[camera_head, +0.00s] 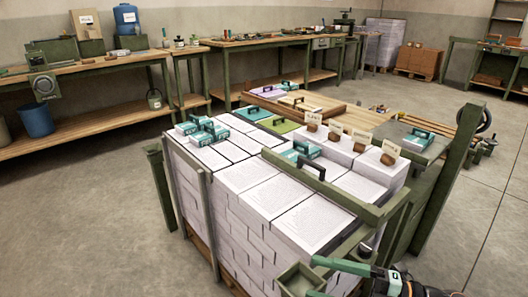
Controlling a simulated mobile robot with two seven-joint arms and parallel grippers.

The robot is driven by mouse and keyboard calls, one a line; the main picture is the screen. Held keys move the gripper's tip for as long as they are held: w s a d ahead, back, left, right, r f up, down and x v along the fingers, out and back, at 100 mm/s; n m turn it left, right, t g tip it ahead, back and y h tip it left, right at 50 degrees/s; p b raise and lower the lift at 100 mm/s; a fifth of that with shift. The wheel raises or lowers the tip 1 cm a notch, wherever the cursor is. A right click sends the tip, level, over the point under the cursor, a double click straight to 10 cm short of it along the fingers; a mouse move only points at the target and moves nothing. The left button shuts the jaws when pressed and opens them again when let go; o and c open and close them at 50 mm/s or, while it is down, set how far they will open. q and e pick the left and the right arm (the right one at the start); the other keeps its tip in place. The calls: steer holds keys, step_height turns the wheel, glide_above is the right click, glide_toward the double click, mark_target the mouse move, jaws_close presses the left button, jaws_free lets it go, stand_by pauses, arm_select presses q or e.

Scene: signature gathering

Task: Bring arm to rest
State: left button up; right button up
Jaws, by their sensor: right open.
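My right gripper (312,278) is at the bottom edge of the head view, right of centre. Its two green fingers point left and stand apart, with nothing seen between them; the lower finger is partly cut off by the frame. It is in front of the near right corner of a green-framed stand (205,215) packed with stacks of white printed sheets (272,203). My left gripper is not in view.
Teal-and-black handled tools (300,150) and small labelled brown pieces (335,136) lie on the stacks. A green post (450,165) rises at the stand's right. Workbenches (90,70) line the back wall.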

steer(key=d+f+m+t+h, duration=0.6)
steer(key=d+f+m+h, duration=0.4)
steer(key=d+f+m, duration=0.25)
steer(key=s+d+f+m+g+h, duration=0.45)
steer(key=s+d+f, duration=0.25)
steer(key=s+f, duration=0.5)
steer(key=w+a+m+t+y, duration=0.15)
steer(key=a+m, duration=0.65)
steer(key=a, duration=0.8)
arm_select(q)
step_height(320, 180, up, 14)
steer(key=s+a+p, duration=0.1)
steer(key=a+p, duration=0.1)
steer(key=p, duration=1.7)
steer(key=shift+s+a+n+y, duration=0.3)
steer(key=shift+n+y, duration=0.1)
arm_select(e)
step_height(320, 180, up, 14)
steer(key=s+d+h, duration=0.1)
steer(key=d, duration=0.1)
steer(key=shift+d+m, duration=0.3)
steer(key=shift+m, duration=0.1)
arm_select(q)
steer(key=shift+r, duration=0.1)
arm_select(e)
steer(key=shift+r, duration=0.1)
